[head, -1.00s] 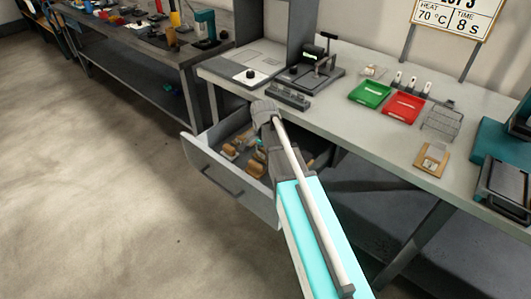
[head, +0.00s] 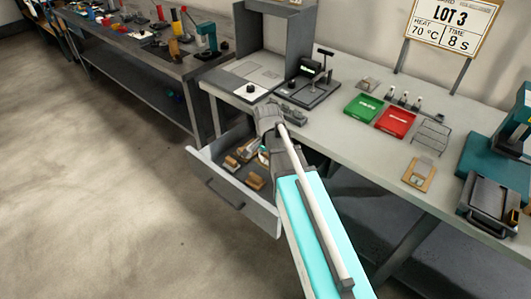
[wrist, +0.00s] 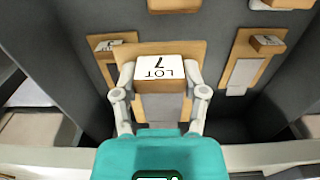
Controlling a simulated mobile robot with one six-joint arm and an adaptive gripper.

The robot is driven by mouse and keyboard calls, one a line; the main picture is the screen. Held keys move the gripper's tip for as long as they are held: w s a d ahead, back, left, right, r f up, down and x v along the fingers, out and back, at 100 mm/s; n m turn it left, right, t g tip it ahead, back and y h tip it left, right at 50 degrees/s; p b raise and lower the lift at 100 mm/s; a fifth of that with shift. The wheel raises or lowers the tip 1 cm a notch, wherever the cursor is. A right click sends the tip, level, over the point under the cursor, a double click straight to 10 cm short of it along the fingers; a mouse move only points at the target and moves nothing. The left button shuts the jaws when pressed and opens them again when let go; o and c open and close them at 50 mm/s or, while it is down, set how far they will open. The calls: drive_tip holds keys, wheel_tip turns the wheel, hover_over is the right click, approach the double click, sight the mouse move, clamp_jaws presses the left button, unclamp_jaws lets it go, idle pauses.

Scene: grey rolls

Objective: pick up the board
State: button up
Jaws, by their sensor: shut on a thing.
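A wooden board (wrist: 190,50) with a raised block marked "LOT 7" (wrist: 160,72) is between my gripper's fingers in the wrist view. My gripper (wrist: 160,82) is shut on it, one finger at each side of the block. The board's lower part is partly hidden by the gripper's teal body. In the head view my arm covers most of the gripper, above the open drawer (head: 232,195). I cannot tell whether the board is clear of the drawer floor.
Other wooden boards lie in the drawer, one at the right (wrist: 250,62) and one at the left (wrist: 104,62). The drawer walls are close around. On the bench (head: 365,150) are a green tray (head: 362,107), a red tray (head: 395,122), a wire rack (head: 430,134) and another board (head: 419,173).

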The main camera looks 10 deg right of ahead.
drive_tip(key=s+r+p, duration=0.3)
drive_tip(key=s, duration=0.6)
drive_tip(key=shift+r, duration=0.4)
drive_tip(key=shift+r, duration=0.1)
wheel_tip(320, 180, up, 12)
drive_tip(key=p, duration=1.2)
drive_tip(key=shift+f, duration=0.2)
drive_tip(key=shift+s, duration=0.15)
